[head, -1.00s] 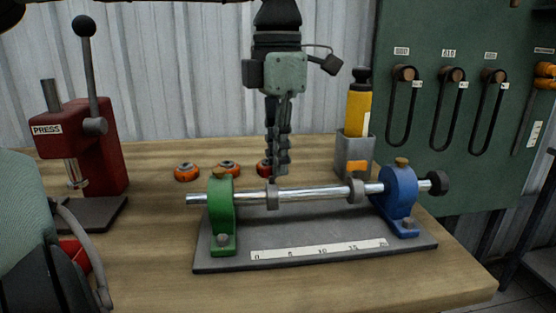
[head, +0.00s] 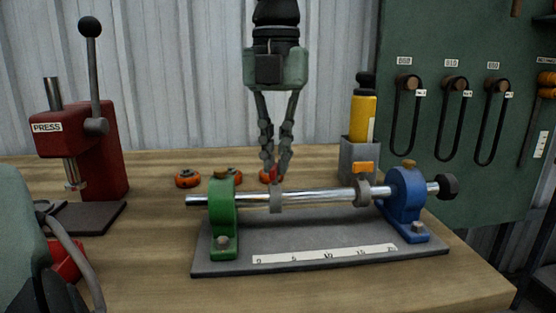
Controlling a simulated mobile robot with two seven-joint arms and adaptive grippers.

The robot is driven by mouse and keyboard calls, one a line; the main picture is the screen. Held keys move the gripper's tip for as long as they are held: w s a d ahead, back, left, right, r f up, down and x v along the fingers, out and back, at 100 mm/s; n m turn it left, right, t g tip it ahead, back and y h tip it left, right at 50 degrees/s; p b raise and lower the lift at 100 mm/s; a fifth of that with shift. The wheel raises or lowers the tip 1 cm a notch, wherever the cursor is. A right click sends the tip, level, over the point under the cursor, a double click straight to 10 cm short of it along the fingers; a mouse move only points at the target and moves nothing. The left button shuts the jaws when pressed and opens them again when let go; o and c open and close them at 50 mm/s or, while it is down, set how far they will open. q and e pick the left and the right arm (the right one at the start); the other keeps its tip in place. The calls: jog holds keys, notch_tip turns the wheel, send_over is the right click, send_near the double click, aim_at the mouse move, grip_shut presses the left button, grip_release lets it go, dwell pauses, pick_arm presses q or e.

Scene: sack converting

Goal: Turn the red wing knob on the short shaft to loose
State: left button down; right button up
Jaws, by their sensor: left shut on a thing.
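A short steel shaft (head: 320,195) lies across a green bearing block (head: 222,215) and a blue bearing block (head: 408,205) on a grey base plate. A grey collar (head: 276,202) sits around the shaft, right of the green block. The red wing knob (head: 275,173) stands on top of this collar, mostly hidden by the fingertips. My left gripper (head: 274,166) reaches down from above, its fingers pointing down and shut on the red wing knob.
A second grey collar (head: 362,196) has an orange tab (head: 363,167) above it. Orange rings (head: 187,179) lie behind the shaft. A grey holder (head: 358,152) with a yellow bottle stands behind right, a red press (head: 90,160) at left.

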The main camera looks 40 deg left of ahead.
aim_at(274, 164)
pick_arm(q)
jog(key=shift+a+n+b, duration=0.15)
jog(key=shift+n+b, duration=0.4)
jog(key=shift+n, duration=1.45)
pick_arm(e)
jog(key=shift+d+v, duration=0.1)
jog(key=shift+v, duration=0.65)
jog(key=shift+d+v, duration=0.15)
jog(key=shift+v, duration=0.55)
jog(key=shift+r, duration=0.25)
pick_arm(q)
jog(key=c, duration=1.7)
grip_release()
jog(key=shift+s, duration=0.1)
jog(key=shift+r, duration=0.1)
pick_arm(e)
jog(key=shift+s+f, duration=0.1)
jog(key=shift+f, duration=0.05)
pick_arm(q)
notch_tip(274, 164, up, 12)
jog(key=shift+f, duration=0.1)
